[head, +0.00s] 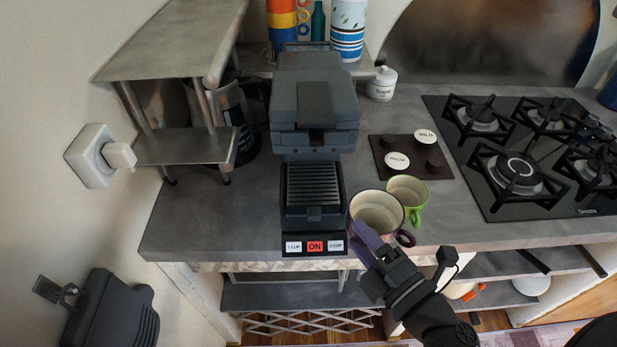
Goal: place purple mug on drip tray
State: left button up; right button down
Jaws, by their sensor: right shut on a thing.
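The purple mug (377,208), cream inside, is at the counter's front edge, just right of the coffee machine. It is upright or slightly tilted; I cannot tell whether its base touches the counter. My right gripper (368,243) is shut on its near wall, and the handle shows to the right of the fingers. The drip tray (314,186) is the slatted plate at the coffee machine's (315,105) base, left of the mug, and it is empty.
A green mug (409,196) stands right behind the purple mug, close to it. A dark board with pods (398,170), a sugar jar (382,84) and a gas hob (530,150) lie further right and back. A metal shelf (180,148) stands left of the machine.

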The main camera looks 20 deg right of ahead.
aim_at(347, 219)
jog(key=x, duration=0.1)
jog(key=p+x, duration=0.1)
jog(key=x, duration=0.1)
jog(key=r+x, duration=0.1)
jog(key=x, duration=0.1)
jog(key=shift+w+p, duration=0.25)
jog(key=shift+p, duration=0.15)
jog(key=x, duration=0.8)
jog(key=shift+w+a+f+p, duration=0.15)
jog(key=shift+w+f+p, duration=0.1)
jog(key=shift+f+p, duration=0.15)
jog(key=x, duration=0.3)
jog(key=shift+w, duration=0.3)
jog(key=shift+f+b, duration=0.9)
jog(key=shift+f, duration=0.05)
jog(key=shift+s+r, duration=0.15)
jog(key=c, duration=0.5)
grip_release()
jog(key=shift+c, duration=0.2)
jog(key=o, duration=0.4)
